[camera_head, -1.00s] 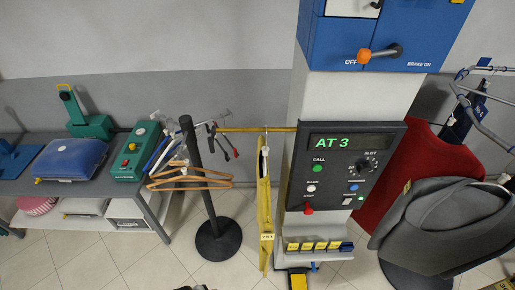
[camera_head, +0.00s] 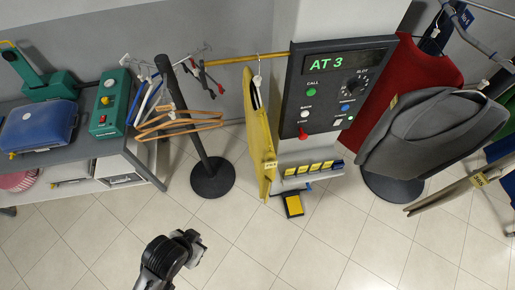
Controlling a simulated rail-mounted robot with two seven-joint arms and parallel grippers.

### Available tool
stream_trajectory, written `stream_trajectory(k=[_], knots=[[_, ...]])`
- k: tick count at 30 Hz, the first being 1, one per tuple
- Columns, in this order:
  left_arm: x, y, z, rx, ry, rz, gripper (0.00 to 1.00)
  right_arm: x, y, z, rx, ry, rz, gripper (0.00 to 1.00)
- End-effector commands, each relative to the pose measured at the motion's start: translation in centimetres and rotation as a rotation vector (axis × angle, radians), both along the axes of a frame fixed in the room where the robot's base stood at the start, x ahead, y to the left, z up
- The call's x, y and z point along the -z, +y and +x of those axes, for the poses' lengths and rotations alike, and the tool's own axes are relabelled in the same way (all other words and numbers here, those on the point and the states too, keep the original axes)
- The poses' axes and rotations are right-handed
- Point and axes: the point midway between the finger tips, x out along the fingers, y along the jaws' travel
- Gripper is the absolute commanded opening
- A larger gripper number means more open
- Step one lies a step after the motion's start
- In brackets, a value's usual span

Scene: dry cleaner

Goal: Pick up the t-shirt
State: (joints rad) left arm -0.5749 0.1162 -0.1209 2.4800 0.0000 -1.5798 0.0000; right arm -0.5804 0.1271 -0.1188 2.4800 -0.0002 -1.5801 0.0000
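No garment is clearly recognisable as a t-shirt. A yellow garment (camera_head: 259,145), seen nearly edge-on, hangs from the yellow bar (camera_head: 235,59) left of the control panel, with a small tag on it. A red garment (camera_head: 388,92) hangs at the right, partly behind a grey garment (camera_head: 432,133). My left gripper (camera_head: 196,243) is low at the bottom, over the floor, left of and below the yellow garment and apart from it. Its fingers are too small and turned to read. My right gripper is not in view.
A control panel (camera_head: 335,85) reading AT 3 stands in the middle. A black post (camera_head: 211,178) with orange hangers (camera_head: 180,125) is left of the yellow bar. A grey table (camera_head: 60,143) with green devices is at the left. The tiled floor in front is free.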

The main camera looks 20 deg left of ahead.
Motion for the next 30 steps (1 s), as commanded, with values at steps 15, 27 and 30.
stream_trajectory(k=[15,27,30], knots=[[0.09,0.04,-0.21,0.000,0.005,0.001,0.20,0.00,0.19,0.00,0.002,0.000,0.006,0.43],[0.11,0.33,-0.22,0.006,0.006,0.010,0.50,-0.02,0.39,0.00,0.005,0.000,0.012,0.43],[0.11,0.29,-0.23,0.005,0.006,0.009,0.50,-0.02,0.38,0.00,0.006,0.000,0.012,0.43]])
